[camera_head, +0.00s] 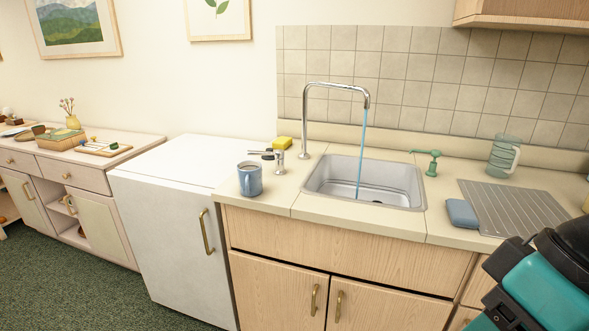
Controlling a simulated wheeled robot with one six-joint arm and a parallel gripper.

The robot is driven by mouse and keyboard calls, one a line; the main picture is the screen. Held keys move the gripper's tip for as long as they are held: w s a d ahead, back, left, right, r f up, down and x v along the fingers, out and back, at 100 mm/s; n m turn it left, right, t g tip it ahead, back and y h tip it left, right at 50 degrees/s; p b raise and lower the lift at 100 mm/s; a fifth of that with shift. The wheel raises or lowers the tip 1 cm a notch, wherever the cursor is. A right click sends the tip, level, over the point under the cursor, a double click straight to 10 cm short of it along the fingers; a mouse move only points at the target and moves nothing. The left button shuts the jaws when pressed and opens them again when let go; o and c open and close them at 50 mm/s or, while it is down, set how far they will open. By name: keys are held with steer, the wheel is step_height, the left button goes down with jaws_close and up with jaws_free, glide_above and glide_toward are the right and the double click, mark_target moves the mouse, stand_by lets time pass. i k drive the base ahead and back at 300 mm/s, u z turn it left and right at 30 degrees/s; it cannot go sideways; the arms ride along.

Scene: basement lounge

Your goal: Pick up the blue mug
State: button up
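The blue mug (250,180) stands upright on the beige counter (270,202), left of the sink and near the counter's left end. It seems to hold something pale inside. A metal tap lever (268,154) is just behind and to the right of the mug. My arm, teal and black, shows at the lower right corner, well apart from the mug. My gripper is not in view.
Water runs from the tall tap (335,86) into the sink (368,182). A yellow sponge (284,142), green soap pump (433,163), blue block (462,213), ribbed drainboard (510,207) and glass jug (503,156) stand around it. A white fridge (165,225) adjoins at left.

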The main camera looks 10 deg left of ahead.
mark_target(249, 173)
steer(key=z, duration=0.1)
steer(key=i, duration=0.7)
steer(key=u, duration=0.8)
steer(key=i, duration=0.75)
steer(key=u, duration=0.85)
